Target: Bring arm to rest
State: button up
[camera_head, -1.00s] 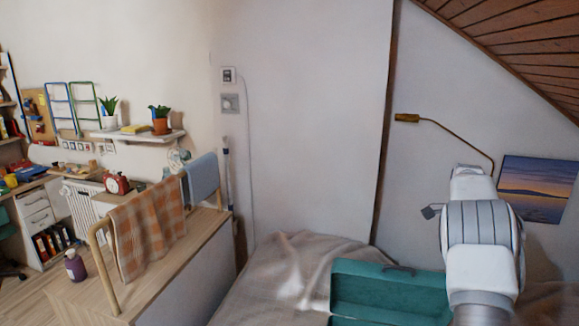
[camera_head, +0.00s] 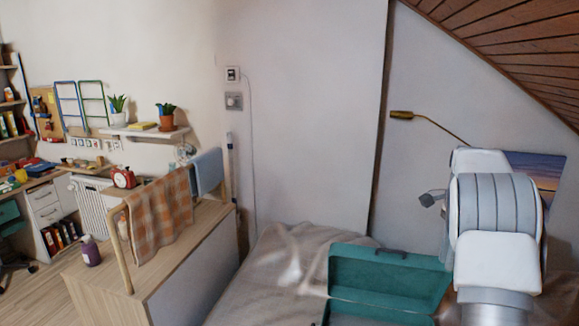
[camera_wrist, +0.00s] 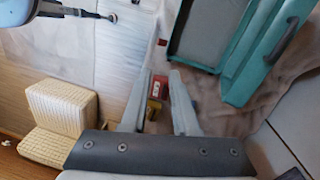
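My gripper (camera_wrist: 157,80) shows in the wrist view with its two grey fingers apart. A small red object (camera_wrist: 160,88) and a yellow one (camera_wrist: 153,109) show in the gap between the fingers. They appear to lie beyond the fingers, though the depth is hard to judge. In the head view my white and grey arm stands raised at the right, in front of the wall. My gripper is not visible in that view.
An open teal case (camera_head: 388,280) lies on the bed blanket (camera_head: 262,278); it also shows in the wrist view (camera_wrist: 235,88). A brass wall lamp (camera_head: 402,115), a picture (camera_head: 550,175) and the sloped wooden ceiling (camera_head: 520,40) are near my arm. Cream padded blocks (camera_wrist: 58,108) stand left.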

jog(key=s+a+r+n+t, duration=0.3)
jog(key=s+a+r+n, duration=0.6)
jog(key=s+a+r, duration=0.4)
jog(key=s+a+f+n+t, duration=0.2)
jog(key=s+a+n, duration=0.3)
jog(key=s, duration=0.3)
jog(key=s+a+f+n+t, duration=0.1)
jog(key=s+a+f+n, duration=0.2)
jog(key=s+a+n, duration=0.2)
jog(key=s, duration=0.3)
jog(key=shift+s+t+h, duration=0.15)
jog(key=shift+t+h, duration=0.15)
jog(key=shift+t, duration=0.1)
